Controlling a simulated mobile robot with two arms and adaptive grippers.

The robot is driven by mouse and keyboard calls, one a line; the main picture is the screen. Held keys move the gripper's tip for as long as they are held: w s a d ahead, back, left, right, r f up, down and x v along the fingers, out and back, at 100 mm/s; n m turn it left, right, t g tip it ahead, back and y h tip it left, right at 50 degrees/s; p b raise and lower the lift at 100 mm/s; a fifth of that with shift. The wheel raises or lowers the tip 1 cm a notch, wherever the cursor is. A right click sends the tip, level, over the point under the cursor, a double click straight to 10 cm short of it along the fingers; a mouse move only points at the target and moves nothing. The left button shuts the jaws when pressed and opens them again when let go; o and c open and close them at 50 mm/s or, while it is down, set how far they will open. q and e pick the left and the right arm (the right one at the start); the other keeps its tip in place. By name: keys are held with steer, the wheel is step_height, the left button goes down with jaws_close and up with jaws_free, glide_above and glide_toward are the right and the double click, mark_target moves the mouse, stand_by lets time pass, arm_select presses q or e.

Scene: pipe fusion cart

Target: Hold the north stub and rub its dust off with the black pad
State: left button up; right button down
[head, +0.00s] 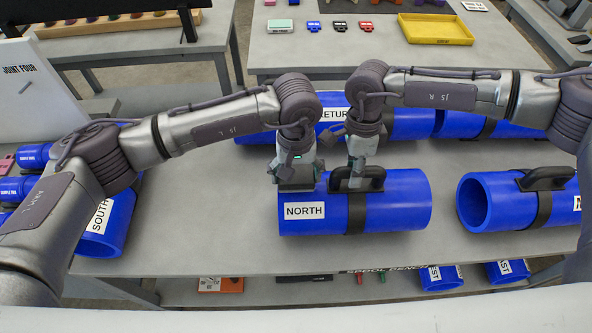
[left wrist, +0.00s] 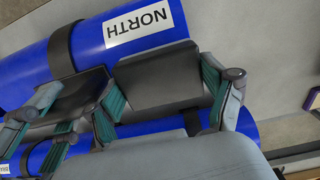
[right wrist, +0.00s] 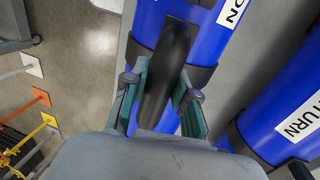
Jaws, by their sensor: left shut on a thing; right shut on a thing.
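The north stub (head: 405,205) is a blue pipe lying level on the bench, with a white NORTH label, a black strap and a black top handle (right wrist: 167,70). My right gripper (head: 357,176) is shut on that handle; the right wrist view shows the handle between its fingers (right wrist: 160,100). My left gripper (head: 297,183) is over the stub's labelled end, left of the handle. It is shut on the black pad (left wrist: 160,77), a dark block between its fingers in the left wrist view. The pad is at the pipe's top; I cannot tell whether it touches. I make out no dust.
Another blue pipe (head: 515,203) with a black handle lies close to the right. A RETURN pipe (head: 405,125) lies behind, and a SOUTH pipe (head: 112,222) at left. The bench (head: 200,225) is bare between SOUTH and NORTH. A yellow tray (head: 435,30) stands on the far table.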

arm_select(q)
steer(key=shift+f, duration=1.1)
stand_by(0.4)
steer(key=shift+d, duration=0.1)
steer(key=shift+s+d+r, duration=0.1)
steer(key=shift+s+d, duration=0.05)
steer(key=shift+d, duration=0.6)
steer(key=shift+a+f, duration=0.2)
steer(key=shift+a, duration=0.5)
steer(key=shift+a+f, duration=0.1)
steer(key=shift+f, duration=0.05)
